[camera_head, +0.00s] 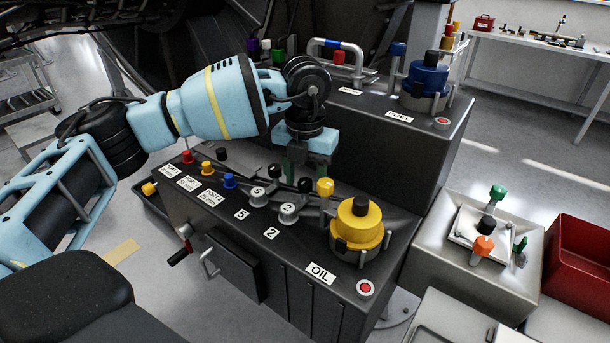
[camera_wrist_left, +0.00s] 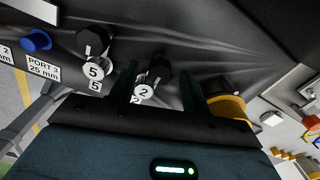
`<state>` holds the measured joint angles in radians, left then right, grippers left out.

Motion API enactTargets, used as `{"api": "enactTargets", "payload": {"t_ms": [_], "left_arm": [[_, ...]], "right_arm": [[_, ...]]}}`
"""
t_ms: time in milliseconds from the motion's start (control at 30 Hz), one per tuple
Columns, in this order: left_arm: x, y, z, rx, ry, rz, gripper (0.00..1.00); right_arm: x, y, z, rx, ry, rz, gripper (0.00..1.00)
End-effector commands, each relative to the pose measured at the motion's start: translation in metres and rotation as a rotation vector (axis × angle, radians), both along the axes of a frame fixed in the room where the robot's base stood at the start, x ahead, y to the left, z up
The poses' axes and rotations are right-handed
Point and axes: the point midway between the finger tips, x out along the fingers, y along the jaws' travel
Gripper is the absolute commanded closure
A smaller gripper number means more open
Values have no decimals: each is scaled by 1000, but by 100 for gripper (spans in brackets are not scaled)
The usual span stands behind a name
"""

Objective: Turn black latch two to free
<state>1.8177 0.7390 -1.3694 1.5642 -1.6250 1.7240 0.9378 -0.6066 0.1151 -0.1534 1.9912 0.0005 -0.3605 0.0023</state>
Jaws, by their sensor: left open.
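Black latch two has a black knob (camera_head: 305,184) and a round tag marked 2 (camera_head: 288,210), on the sloped top of the dark OIL console. In the left wrist view its knob (camera_wrist_left: 160,68) and tag (camera_wrist_left: 145,91) show between my two green fingers. My left gripper (camera_head: 297,165) is open, pointing down over the latch, with one finger on each side of it. I cannot tell whether a finger touches it. Latch five's tag (camera_head: 258,197) sits to the left; it also shows in the left wrist view (camera_wrist_left: 94,69).
A yellow OIL cap (camera_head: 356,228) stands close on the right of latch two. Red, yellow and blue port plugs (camera_head: 207,168) line the left. A taller console with a blue cap (camera_head: 428,75) rises behind. A red bin (camera_head: 583,255) lies at the far right.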

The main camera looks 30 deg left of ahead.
Motion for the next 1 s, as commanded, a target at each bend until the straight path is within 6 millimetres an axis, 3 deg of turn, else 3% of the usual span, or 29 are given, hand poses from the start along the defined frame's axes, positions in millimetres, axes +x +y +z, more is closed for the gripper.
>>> {"api": "enactTargets", "payload": {"t_ms": [267, 600, 1000], "left_arm": [[0, 0, -1, 0, 0, 0, 54], [0, 0, -1, 0, 0, 1, 97], [0, 0, 1, -1, -1, -81, 97]], "right_arm": [[1, 1, 1, 2, -3, -2, 64], [1, 1, 0, 2, -2, -4, 64], [3, 1, 4, 2, -8, -4, 64]]}}
